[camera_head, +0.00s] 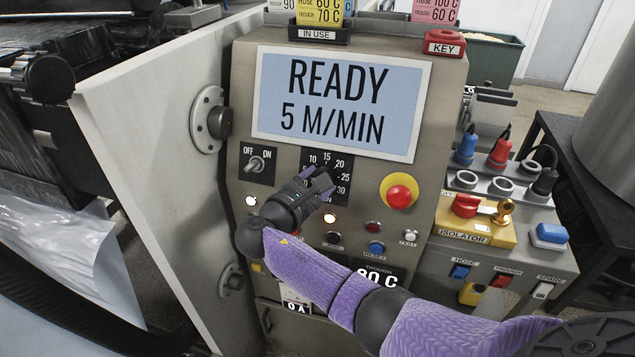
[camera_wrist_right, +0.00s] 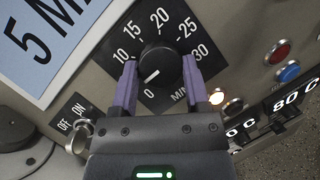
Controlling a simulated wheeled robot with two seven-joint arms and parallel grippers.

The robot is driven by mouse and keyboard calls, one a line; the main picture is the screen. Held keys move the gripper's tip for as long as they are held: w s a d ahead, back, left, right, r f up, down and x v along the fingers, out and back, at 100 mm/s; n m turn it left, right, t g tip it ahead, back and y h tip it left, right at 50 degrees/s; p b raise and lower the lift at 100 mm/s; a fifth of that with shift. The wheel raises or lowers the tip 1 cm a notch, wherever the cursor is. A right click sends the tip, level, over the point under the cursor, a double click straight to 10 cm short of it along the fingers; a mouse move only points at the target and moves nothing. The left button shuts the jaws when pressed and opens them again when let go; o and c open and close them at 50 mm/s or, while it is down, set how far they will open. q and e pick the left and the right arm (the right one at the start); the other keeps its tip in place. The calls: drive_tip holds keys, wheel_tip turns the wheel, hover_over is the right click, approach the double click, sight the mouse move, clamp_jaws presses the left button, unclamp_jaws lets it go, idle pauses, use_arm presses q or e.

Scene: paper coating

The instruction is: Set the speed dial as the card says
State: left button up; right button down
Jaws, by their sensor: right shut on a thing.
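The speed dial is a black knob (camera_wrist_right: 157,64) on a black scale plate (camera_head: 342,163) marked up to 30. My right gripper (camera_head: 322,180) is shut on the knob, with a purple finger on each side (camera_wrist_right: 158,80). The knob's white pointer slants to the lower left, towards the low end of the scale; the left finger hides the marks there. The display (camera_head: 340,102) reads READY, 5 M/MIN. A yellow card (camera_head: 319,14) stands in the IN USE holder (camera_head: 318,33); its visible lines read 60 C and 70 C, and its top is cut off. My left gripper is not in view.
Lamps and small buttons (camera_head: 375,247) sit below. A red KEY holder (camera_head: 444,43) and an isolator box (camera_head: 476,232) are further right.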

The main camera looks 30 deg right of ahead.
drive_tip(key=m+g, duration=0.1)
drive_tip(key=m, duration=0.2)
drive_tip(key=m+g+y, duration=0.1)
drive_tip(key=m, duration=0.2)
drive_tip(key=m+g+y+p, duration=0.1)
drive_tip(key=m, duration=0.3)
drive_tip(key=shift+w+r+g, duration=0.1)
drive_tip(key=shift+r+g, duration=0.05)
drive_tip(key=shift+g, duration=0.25)
drive_tip(key=shift+m, duration=0.3)
drive_tip(key=shift+c, duration=0.3)
unclamp_jaws()
drive_tip(key=shift+r, duration=0.1)
